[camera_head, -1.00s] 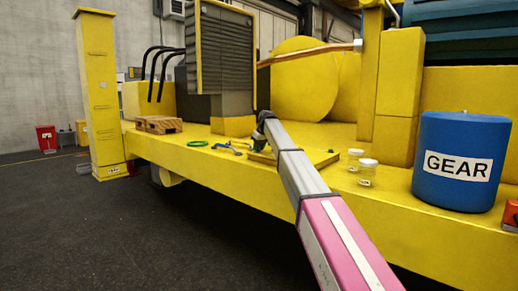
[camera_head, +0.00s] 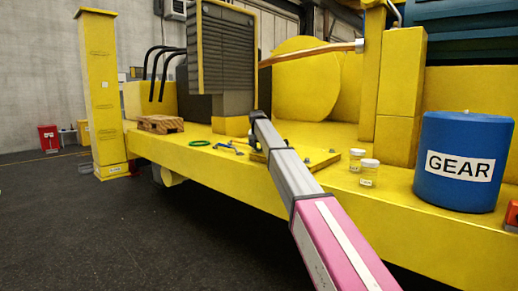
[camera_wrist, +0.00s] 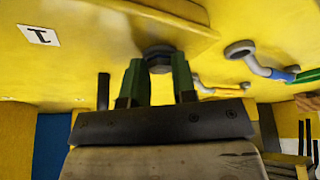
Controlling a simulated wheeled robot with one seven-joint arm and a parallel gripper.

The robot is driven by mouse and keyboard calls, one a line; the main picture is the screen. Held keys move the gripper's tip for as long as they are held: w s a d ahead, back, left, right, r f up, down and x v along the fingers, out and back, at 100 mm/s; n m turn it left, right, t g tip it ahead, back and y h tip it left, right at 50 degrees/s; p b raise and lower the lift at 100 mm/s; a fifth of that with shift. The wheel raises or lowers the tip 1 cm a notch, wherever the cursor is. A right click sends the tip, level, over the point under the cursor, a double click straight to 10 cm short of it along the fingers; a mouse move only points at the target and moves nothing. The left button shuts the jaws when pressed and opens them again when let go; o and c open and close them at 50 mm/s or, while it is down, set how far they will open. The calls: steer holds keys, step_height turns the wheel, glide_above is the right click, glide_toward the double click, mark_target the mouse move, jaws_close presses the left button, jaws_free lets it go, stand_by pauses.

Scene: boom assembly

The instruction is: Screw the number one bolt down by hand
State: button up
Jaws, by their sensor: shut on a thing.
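The number one bolt (camera_wrist: 158,50) shows in the wrist view as a dark grey head at the edge of a raised yellow plate (camera_wrist: 100,22). A white label with a 1 (camera_wrist: 38,35) is on the yellow surface near it. My gripper (camera_wrist: 157,68) is shut on the bolt, with one green finger on each side of its head. The bolt's shank is hidden. In the head view the yellow plate (camera_head: 322,156) lies on the yellow deck (camera_head: 220,165), and my arm hides the gripper and this bolt.
A grey wrench (camera_wrist: 245,50) lies beside the plate, with other tools near it. Two jars (camera_head: 368,175) and a blue GEAR drum (camera_head: 462,165) stand to the right.

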steer(key=shift+a+r+m, duration=0.1)
steer(key=shift+m, duration=0.2)
stand_by(0.4)
steer(key=o, duration=0.9)
steer(key=v, duration=1)
steer(key=shift+s+a+r, duration=0.1)
steer(key=shift+s+r, duration=0.1)
steer(key=shift+r, duration=0.1)
